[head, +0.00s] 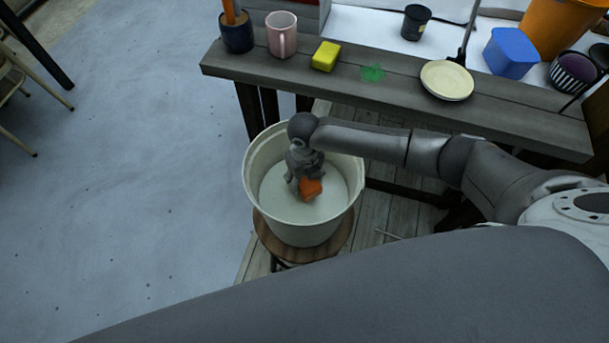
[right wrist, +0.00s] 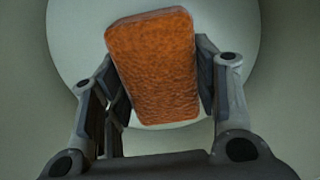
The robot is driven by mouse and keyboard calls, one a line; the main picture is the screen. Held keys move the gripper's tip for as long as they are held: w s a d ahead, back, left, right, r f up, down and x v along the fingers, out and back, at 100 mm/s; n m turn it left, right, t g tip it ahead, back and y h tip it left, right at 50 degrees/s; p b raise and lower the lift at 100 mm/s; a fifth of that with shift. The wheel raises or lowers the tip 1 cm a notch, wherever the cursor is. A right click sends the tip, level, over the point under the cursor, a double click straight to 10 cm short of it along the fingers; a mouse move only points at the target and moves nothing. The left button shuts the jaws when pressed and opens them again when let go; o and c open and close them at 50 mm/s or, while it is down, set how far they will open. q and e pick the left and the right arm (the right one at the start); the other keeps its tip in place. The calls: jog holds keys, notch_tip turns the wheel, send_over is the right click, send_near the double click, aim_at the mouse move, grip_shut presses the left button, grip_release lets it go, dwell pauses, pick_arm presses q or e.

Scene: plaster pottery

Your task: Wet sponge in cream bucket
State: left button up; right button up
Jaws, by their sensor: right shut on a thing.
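The cream bucket (head: 253,185) stands on a round wooden stool. My right gripper (head: 304,183) reaches down inside it and is shut on an orange sponge (head: 311,189). In the right wrist view the sponge (right wrist: 155,68) sits tilted between the two fingers, with pale bucket surfaces behind it. I cannot tell whether the sponge touches the water or bottom of the bucket. My left gripper is not in view.
A grey wooden bench (head: 400,88) runs behind the bucket. It holds a pink mug (head: 281,36), a yellow sponge (head: 326,56), a green splat (head: 372,72) and a cream plate (head: 446,80). The stool (head: 303,252) is under the bucket.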

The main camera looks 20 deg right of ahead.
jog(key=shift+f+b, duration=1.3)
jog(key=shift+f, duration=0.9)
jog(key=shift+r, duration=0.15)
notch_tip(320, 180, up, 21)
jog(key=p, duration=2)
jog(key=shift+r, duration=0.2)
dwell(0.6)
notch_tip(320, 180, up, 4)
jog(key=p, duration=0.4)
send_over(305, 185)
jog(key=w, duration=0.2)
jog(key=shift+d, duration=0.3)
jog(key=shift+w, duration=0.1)
